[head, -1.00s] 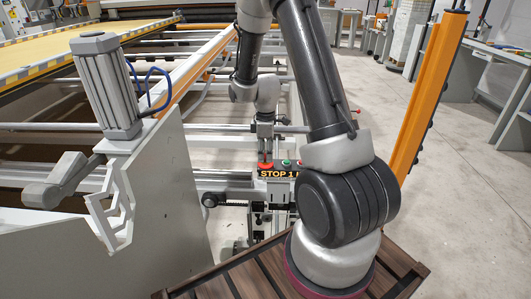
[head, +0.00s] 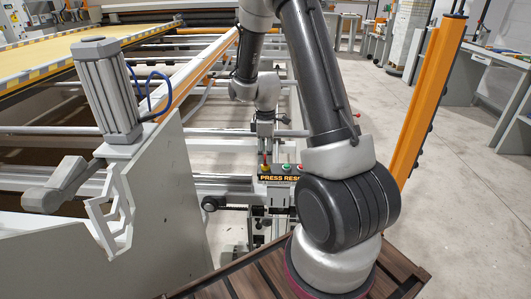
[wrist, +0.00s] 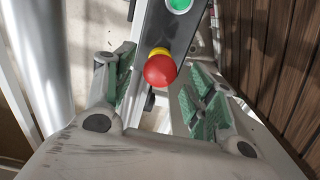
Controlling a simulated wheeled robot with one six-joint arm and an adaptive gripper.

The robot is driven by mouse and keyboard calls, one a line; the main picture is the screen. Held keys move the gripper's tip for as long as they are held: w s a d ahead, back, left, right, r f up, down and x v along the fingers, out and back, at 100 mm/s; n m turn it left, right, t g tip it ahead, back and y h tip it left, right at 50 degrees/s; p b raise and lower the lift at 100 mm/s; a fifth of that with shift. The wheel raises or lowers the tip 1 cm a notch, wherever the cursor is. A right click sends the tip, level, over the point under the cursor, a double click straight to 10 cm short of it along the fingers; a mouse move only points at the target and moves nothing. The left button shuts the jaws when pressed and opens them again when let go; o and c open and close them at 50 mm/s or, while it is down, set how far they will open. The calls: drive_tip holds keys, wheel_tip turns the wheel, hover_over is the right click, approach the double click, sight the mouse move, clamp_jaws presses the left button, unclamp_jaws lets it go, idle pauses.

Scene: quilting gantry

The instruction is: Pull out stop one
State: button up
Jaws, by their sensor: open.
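Stop one is a red mushroom button (wrist: 160,70) on a yellow collar, mounted on a dark control panel (wrist: 178,28). In the wrist view my gripper (wrist: 158,80) is open, with one green-padded finger on each side of the red head. A gap shows on both sides; I cannot tell how deep the head sits between the pads. In the head view my gripper (head: 264,147) points down over the panel's left end, where the yellow collar (head: 265,169) shows. The panel's lit sign (head: 279,178) reads "PRESS RES", its end hidden by my arm.
A green button (wrist: 180,4) sits beside the red one on the panel. A grey plate with a motor housing (head: 106,88) stands at left. Frame rails (head: 200,68) run behind. An orange post (head: 428,95) stands at right, with open floor beyond.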

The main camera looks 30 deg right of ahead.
sight(265, 156)
wheel_tip(265, 156, up, 12)
idle(0.4)
idle(0.4)
drive_tip(key=s+a+r+m+t, duration=0.2)
drive_tip(key=s+r+m, duration=0.3)
drive_tip(key=s, duration=0.7)
drive_tip(key=s+a+r+m+t, duration=0.2)
drive_tip(key=s+r+m, duration=0.4)
drive_tip(key=s+r, duration=0.4)
drive_tip(key=shift+s+a+r, duration=0.15)
drive_tip(key=shift+s+a, duration=0.55)
drive_tip(key=shift+s, duration=0.35)
